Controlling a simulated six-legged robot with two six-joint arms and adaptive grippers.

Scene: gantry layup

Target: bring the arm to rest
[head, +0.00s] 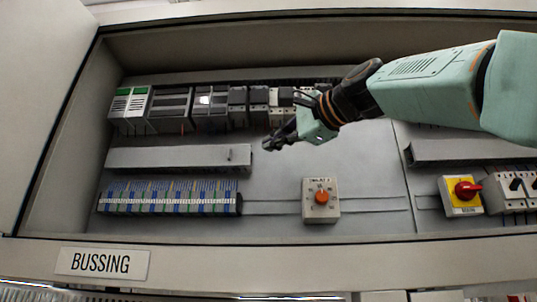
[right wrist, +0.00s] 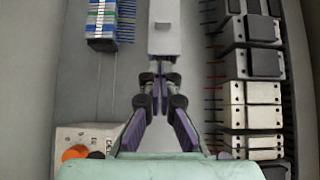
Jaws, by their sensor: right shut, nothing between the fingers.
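My right gripper (head: 271,143) reaches in from the right in the head view, in front of the cabinet's back panel. Its fingertips are near the right end of the grey cable duct (head: 180,158). In the right wrist view the gripper (right wrist: 158,72) is shut and empty, with its tips close together below the end of the duct (right wrist: 165,30). I cannot tell whether the tips touch the duct. My left gripper is not in view.
A box with an orange knob (head: 321,200) sits below the gripper. Blue terminal blocks (head: 168,197) are at lower left and a row of modules (head: 190,108) above. A yellow box with a red switch (head: 461,195) is at right. Bare panel (head: 370,165) lies between.

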